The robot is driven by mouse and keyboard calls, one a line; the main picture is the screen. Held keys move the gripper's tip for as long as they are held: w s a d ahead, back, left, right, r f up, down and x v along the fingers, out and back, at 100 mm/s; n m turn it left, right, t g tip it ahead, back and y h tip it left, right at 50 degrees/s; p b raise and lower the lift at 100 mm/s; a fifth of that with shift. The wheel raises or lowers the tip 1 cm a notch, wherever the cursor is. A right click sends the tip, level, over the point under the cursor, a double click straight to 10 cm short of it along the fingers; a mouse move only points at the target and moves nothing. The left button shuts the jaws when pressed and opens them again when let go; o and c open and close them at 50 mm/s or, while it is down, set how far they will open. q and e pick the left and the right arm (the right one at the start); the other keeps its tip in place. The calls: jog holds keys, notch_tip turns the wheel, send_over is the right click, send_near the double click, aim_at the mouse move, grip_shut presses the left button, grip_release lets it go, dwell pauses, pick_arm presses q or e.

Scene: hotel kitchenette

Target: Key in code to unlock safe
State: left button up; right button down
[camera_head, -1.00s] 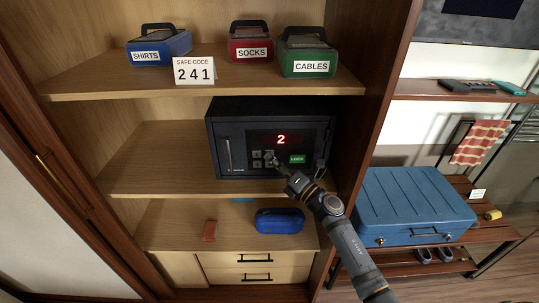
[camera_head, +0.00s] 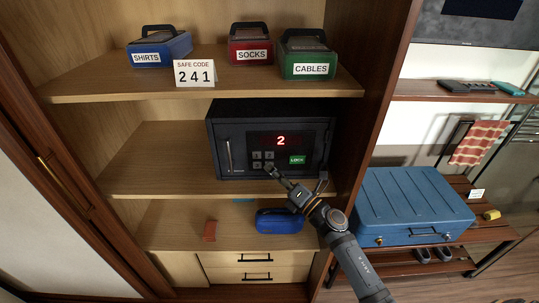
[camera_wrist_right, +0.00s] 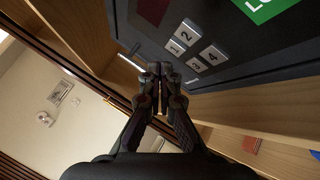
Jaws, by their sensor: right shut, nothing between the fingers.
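The dark safe (camera_head: 220,130) stands on the middle shelf with its door closed. Its display (camera_head: 281,141) reads a red "2". The keypad (camera_head: 257,155) has keys 1 to 4, legible in the right wrist view (camera_wrist_right: 196,48). A green LOCK key (camera_head: 297,160) sits to its right; part of it shows in the wrist view (camera_wrist_right: 258,8). A card (camera_head: 194,73) reads "SAFE CODE 241". My right gripper (camera_head: 269,167) is shut and empty, its fingertips at the keypad's lower right in the head view; contact cannot be told. The wrist view shows its fingertips (camera_wrist_right: 160,69) together. My left gripper is not in view.
Boxes labelled SHIRTS (camera_head: 158,50), SOCKS (camera_head: 250,45) and CABLES (camera_head: 308,60) stand on the shelf above. A blue case (camera_head: 279,221) and a small reddish item (camera_head: 210,231) are below. The cabinet's right wall (camera_head: 375,100) borders the safe. A blue suitcase (camera_head: 415,200) stands right.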

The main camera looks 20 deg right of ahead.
jog(key=shift+s+a, duration=0.15)
jog(key=shift+s, duration=0.35)
jog(key=shift+s+a, duration=0.15)
jog(key=shift+s, duration=0.35)
dwell(1.1)
jog(key=s+f+b, duration=0.1)
jog(key=f+b, duration=0.1)
jog(key=s+a+f+b, duration=0.1)
jog(key=s+f+b, duration=0.1)
jog(key=b, duration=0.1)
jog(key=shift+s+f+b, duration=0.1)
jog(key=shift+s+b, duration=0.2)
jog(key=shift+b, duration=0.05)
jog(key=shift+w+d+b, duration=0.1)
jog(key=shift+w+d, duration=0.3)
jog(key=shift+w, duration=1)
jog(key=shift+w+d+b, duration=0.1)
jog(key=shift+w+d, duration=0.3)
jog(key=shift+w, duration=1.05)
jog(key=shift+w+d+b, duration=0.1)
jog(key=shift+w+d, duration=0.3)
jog(key=shift+w, duration=1)
